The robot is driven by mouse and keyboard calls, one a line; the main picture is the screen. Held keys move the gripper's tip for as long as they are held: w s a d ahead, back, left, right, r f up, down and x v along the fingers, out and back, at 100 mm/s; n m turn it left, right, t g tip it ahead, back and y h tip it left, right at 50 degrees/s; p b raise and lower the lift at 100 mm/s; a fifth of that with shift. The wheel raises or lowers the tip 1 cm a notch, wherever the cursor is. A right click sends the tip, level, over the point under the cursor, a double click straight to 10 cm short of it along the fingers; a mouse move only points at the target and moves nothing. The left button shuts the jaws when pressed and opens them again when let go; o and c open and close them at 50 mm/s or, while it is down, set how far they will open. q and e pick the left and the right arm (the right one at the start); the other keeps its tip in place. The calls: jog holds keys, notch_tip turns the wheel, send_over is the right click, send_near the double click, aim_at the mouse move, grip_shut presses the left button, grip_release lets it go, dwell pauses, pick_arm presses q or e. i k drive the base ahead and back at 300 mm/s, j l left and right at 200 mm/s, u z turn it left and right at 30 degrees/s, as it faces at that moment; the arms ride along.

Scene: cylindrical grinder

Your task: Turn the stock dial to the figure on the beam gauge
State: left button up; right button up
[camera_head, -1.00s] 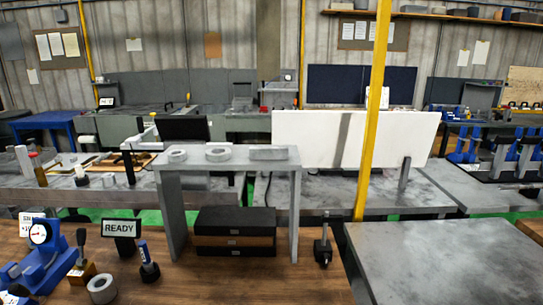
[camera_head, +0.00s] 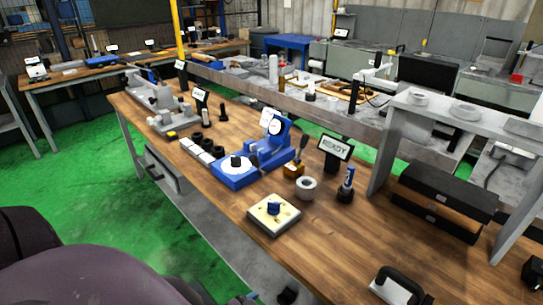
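A blue bench gauge (camera_head: 262,158) stands on the wooden bench near the middle of the view. It has a round white dial face (camera_head: 275,126) on its upright and a white disc with a black knob (camera_head: 236,162) on its base. The gauge reading is too small to make out. A cream square plate (camera_head: 274,214) with a blue knob lies nearer on the bench. I cannot tell for certain which of these is the stock dial or the beam gauge. Neither of my grippers shows.
A READY sign (camera_head: 335,147), a grey ring (camera_head: 306,188) and a blue-topped black holder (camera_head: 346,185) stand right of the gauge. A black-handled block (camera_head: 398,287) lies at the front edge.

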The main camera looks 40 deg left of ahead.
aim_at(273, 208)
jog(key=k+j+u, duration=0.2)
jog(key=j+u, duration=0.2)
jog(key=k+j+u, duration=0.15)
jog(key=j+u, duration=0.3)
jog(key=l, duration=0.1)
